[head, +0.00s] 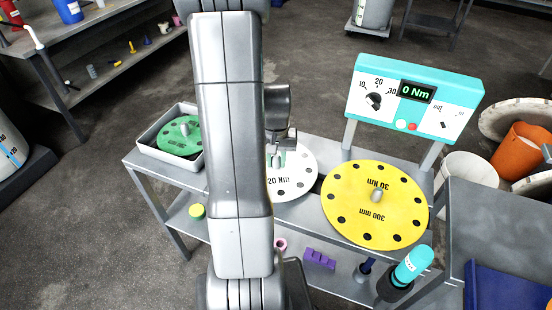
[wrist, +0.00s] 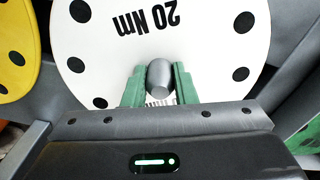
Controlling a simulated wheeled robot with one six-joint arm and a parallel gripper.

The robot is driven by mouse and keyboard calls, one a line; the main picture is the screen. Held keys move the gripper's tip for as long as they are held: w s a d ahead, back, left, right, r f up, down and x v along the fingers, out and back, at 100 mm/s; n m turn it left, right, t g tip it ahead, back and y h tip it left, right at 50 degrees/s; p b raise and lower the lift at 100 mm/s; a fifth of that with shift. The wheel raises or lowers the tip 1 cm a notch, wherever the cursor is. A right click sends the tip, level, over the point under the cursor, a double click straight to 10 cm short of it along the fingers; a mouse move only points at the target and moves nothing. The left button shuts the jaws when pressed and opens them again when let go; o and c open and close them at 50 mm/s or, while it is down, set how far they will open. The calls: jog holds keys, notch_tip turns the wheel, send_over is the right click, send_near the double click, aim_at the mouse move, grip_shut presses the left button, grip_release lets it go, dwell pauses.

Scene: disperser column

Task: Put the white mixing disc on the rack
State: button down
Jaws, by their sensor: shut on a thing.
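The white mixing disc (head: 298,183), marked "20 Nm" and with black dots around its rim, is at the middle of the grey metal rack (head: 140,165), partly hidden behind my arm. In the wrist view the disc (wrist: 205,45) fills the upper middle. My gripper (wrist: 160,85) has green fingers shut on the grey knob at the disc's centre. In the head view my gripper (head: 276,158) is mostly hidden by the arm. I cannot tell whether the disc rests on the rack's top or is held just above it.
A yellow disc (head: 350,200) lies right of the white one. A green disc (head: 182,140) sits in a grey tray (head: 155,150) at left. A turquoise torque panel (head: 440,75) stands behind. A turquoise bottle (head: 413,263) and purple block (head: 320,258) are lower.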

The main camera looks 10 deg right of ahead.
jog(key=shift+f+b, duration=0.35)
jog(key=shift+f, duration=0.1)
dwell(0.3)
jog(key=c, duration=1.1)
grip_release()
jog(key=shift+r, duration=0.1)
notch_tip(320, 180, up, 14)
jog(key=shift+p, duration=0.45)
jog(key=shift+f, duration=0.2)
notch_tip(320, 180, down, 14)
jog(key=shift+r+b, duration=0.15)
jog(key=shift+b, duration=0.3)
jog(key=shift+r, duration=0.1)
